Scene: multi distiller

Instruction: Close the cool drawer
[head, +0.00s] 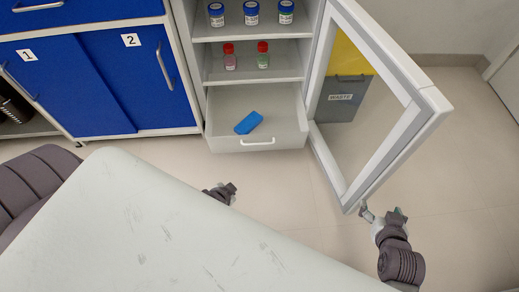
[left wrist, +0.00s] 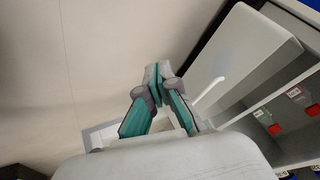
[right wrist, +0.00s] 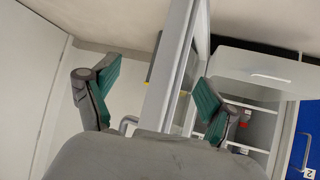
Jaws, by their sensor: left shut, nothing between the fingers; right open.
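The cool drawer (head: 258,120) is pulled out at the bottom of the white cabinet, with a blue object (head: 248,123) lying inside. Its white front and handle show in the left wrist view (left wrist: 250,62) and in the right wrist view (right wrist: 255,65). My left gripper (head: 226,192) is shut and empty, in front of and below the drawer; in the left wrist view its fingers (left wrist: 158,80) meet near the drawer handle, contact unclear. My right gripper (head: 393,219) is open beside the lower corner of the open cabinet door (head: 432,112); the door's edge shows between its fingers (right wrist: 155,92).
Shelves above the drawer hold two red-capped bottles (head: 230,58) and several blue-lidded jars (head: 251,12). A grey waste bin (head: 340,100) stands behind the door. Blue cabinets (head: 100,85) are at left. A large pale surface fills the front, hiding part of my left arm.

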